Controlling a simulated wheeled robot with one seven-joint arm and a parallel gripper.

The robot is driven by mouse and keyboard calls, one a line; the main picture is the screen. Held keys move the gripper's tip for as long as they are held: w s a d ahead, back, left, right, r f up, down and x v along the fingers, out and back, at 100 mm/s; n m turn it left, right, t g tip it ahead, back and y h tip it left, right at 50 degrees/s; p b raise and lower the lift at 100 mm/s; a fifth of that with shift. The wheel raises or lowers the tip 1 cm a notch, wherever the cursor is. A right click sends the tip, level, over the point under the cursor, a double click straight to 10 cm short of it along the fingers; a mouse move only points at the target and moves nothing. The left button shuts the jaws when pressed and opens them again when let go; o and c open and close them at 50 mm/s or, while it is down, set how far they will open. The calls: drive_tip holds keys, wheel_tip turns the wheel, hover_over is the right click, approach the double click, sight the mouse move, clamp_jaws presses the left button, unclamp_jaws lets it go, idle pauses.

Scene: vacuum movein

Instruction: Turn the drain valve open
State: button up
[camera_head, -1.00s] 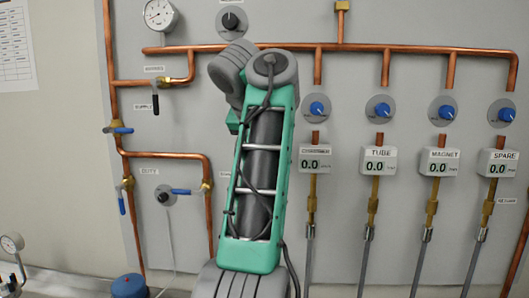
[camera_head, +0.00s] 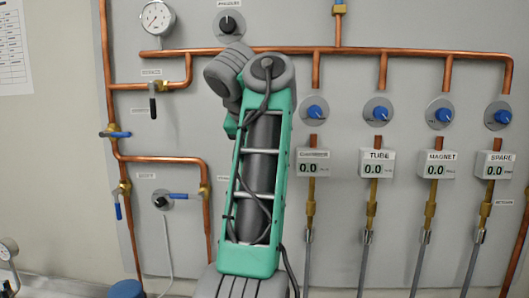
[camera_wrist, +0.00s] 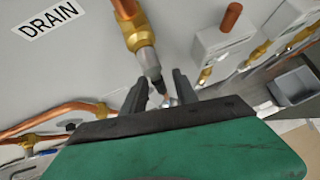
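The DRAIN label (camera_wrist: 48,19) is on the panel at the upper left of the wrist view. A brass fitting (camera_wrist: 138,30) hangs from a copper pipe right of the label, with a grey collar and a dark tip (camera_wrist: 152,69) below it. I take this for the drain valve and its handle. My gripper (camera_wrist: 160,84) is open, with its two dark fingers apart around the lower end of the dark tip. I cannot tell whether either finger touches it. In the head view my arm hides the gripper and the drain valve.
Copper pipes run across the panel. A supply valve with a black handle (camera_head: 153,107), blue-handled valves (camera_head: 117,134) and a gauge (camera_head: 157,17) are at the left. Blue knobs (camera_head: 380,113) and digital meters (camera_head: 377,164) line the right. A grey box (camera_wrist: 292,85) sits right in the wrist view.

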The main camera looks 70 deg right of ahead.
drive_tip(key=p+v, duration=0.2)
drive_tip(key=v, duration=0.5)
drive_tip(key=shift+a+r+p, duration=0.3)
drive_tip(key=shift+p, duration=0.1)
